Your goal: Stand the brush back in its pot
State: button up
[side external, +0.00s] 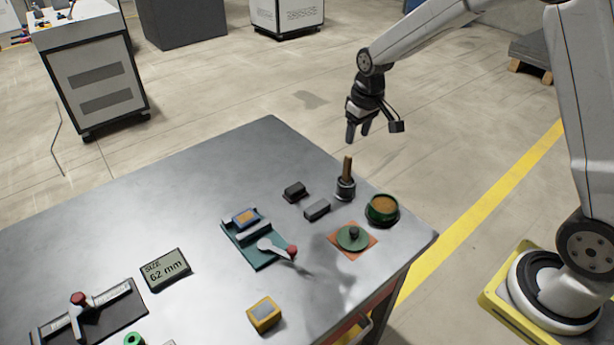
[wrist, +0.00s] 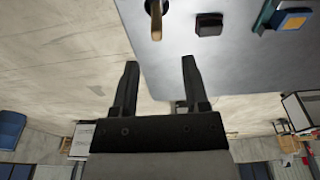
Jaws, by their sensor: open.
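The brush (side external: 347,168) has a wooden handle and stands upright in a small dark pot (side external: 345,189) near the back right of the table. Its lower end is hidden inside the pot. The brush handle (wrist: 156,20) also shows at the top of the wrist view, cut off by the frame edge, with part of the pot around it. My gripper (side external: 358,133) is above and just behind the brush, fingers pointing down, apart from it. In the wrist view my gripper (wrist: 159,66) is open, with nothing between its fingers.
A green bowl (side external: 382,211) with brown contents stands right of the pot. A green lid (side external: 353,239) lies on an orange square in front. Two dark blocks (side external: 295,191) (side external: 317,209) sit left of the pot. A teal fixture (side external: 248,240) with a red-knobbed lever is further left.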

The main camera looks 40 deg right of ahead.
jog(key=s+a, duration=0.2)
jog(key=s, duration=0.7)
jog(key=s+a+f+t, duration=0.1)
jog(key=s+a, duration=0.2)
jog(key=s, duration=0.6)
jog(key=shift+s+a, duration=0.2)
jog(key=shift+s, duration=0.2)
